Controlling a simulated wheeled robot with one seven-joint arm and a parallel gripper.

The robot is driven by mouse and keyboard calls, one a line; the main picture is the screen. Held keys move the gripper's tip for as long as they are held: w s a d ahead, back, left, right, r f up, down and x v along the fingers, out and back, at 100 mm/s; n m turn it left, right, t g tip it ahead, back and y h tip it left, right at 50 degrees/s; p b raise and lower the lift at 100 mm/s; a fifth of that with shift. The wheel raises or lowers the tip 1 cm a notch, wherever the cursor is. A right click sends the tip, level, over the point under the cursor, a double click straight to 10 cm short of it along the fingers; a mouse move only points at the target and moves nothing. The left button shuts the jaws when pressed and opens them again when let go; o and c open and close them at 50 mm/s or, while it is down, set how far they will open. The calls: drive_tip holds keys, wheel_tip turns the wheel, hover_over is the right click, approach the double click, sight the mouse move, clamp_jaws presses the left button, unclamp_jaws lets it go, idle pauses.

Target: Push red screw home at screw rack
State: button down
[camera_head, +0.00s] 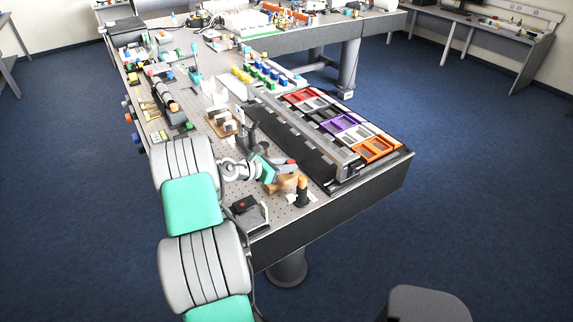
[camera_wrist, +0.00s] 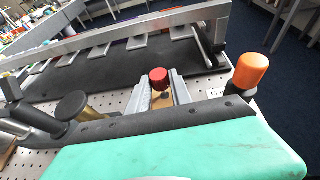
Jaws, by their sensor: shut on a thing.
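The red screw (camera_wrist: 158,78) shows its round red head in the wrist view, between the two grey fingers of my gripper (camera_wrist: 161,92). The fingers are shut on it; its shank is mostly hidden. In the head view, a small red spot (camera_head: 290,161) shows beside my gripper (camera_head: 280,168) at the near end of the table. A tan wooden block (camera_head: 284,184), which may be the screw rack, lies just below the gripper there. I cannot tell how deep the screw sits.
A black post with an orange cap (camera_head: 302,183) stands close by; its cap (camera_wrist: 251,72) is right of the fingers in the wrist view. A long metal rail frame (camera_head: 305,130) and coloured trays (camera_head: 340,122) lie beyond. A small black-and-white device (camera_head: 246,210) sits near the table edge.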

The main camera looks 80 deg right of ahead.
sight(293, 174)
drive_tip(key=shift+f+b, duration=0.6)
drive_tip(key=shift+f, duration=0.65)
drive_tip(key=shift+p, duration=0.35)
idle(0.6)
drive_tip(key=shift+a+f, duration=0.25)
drive_tip(key=shift+f, duration=0.35)
idle(1.4)
drive_tip(key=c, duration=1.1)
unclamp_jaws()
drive_tip(key=shift+s+f, duration=0.1)
drive_tip(key=shift+f, duration=0.1)
drive_tip(key=v, duration=0.2)
drive_tip(key=b+v, duration=0.1)
drive_tip(key=v, duration=0.4)
drive_tip(key=shift+w+d+r+b, duration=0.2)
drive_tip(key=shift+w+r+b, duration=0.1)
drive_tip(key=shift+w+r, duration=0.15)
drive_tip(key=shift+a+r, duration=0.2)
drive_tip(key=shift+r, duration=0.2)
